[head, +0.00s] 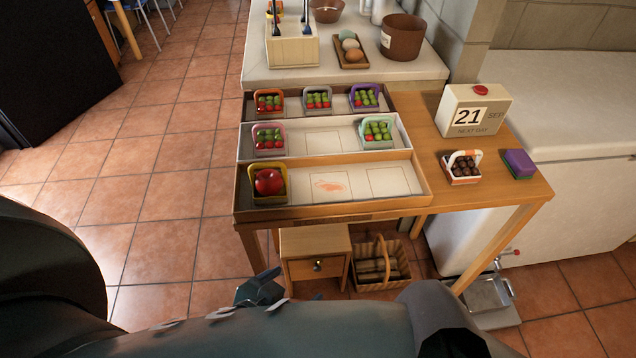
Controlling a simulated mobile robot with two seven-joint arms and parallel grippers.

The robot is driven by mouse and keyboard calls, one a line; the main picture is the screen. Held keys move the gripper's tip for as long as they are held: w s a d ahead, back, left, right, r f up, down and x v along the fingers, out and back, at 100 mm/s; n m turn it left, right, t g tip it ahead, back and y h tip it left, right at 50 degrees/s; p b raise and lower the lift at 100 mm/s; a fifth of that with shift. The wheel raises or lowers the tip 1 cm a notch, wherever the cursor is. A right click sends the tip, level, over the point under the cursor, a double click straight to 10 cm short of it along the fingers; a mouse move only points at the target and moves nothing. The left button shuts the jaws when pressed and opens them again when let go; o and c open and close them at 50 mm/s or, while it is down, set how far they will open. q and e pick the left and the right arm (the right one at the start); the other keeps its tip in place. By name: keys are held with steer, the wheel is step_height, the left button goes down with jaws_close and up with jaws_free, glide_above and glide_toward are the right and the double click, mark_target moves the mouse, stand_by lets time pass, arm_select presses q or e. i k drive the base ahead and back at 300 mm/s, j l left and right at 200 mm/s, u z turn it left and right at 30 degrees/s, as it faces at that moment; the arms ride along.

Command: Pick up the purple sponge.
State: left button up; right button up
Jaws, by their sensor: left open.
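The purple sponge (519,161) lies flat near the right end of the wooden table (470,200), with a green layer under its purple top. Nothing touches it. My left gripper (262,288) is open, low in front of the table and well to the left of the sponge. It is partly hidden behind my own arm, so its fingers show poorly. I cannot make out my right gripper.
A basket of dark round items (463,170) stands just left of the sponge. A calendar box (474,110) stands behind them. Stepped trays (400,182) with small fruit baskets fill the table's left. A drawer unit (314,252) and wicker basket (398,275) stand below.

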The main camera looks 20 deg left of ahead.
mark_target(519, 164)
steer(key=u, duration=0.25)
steer(key=l+u, duration=0.4)
steer(key=k+l+u, duration=0.1)
steer(key=l+u, duration=0.3)
steer(key=k+l+u, duration=0.1)
steer(key=l, duration=0.25)
steer(key=k+l+u, duration=0.1)
steer(key=l, duration=0.3)
steer(key=k+l, duration=0.1)
steer(key=l, duration=0.25)
steer(key=u, duration=0.05)
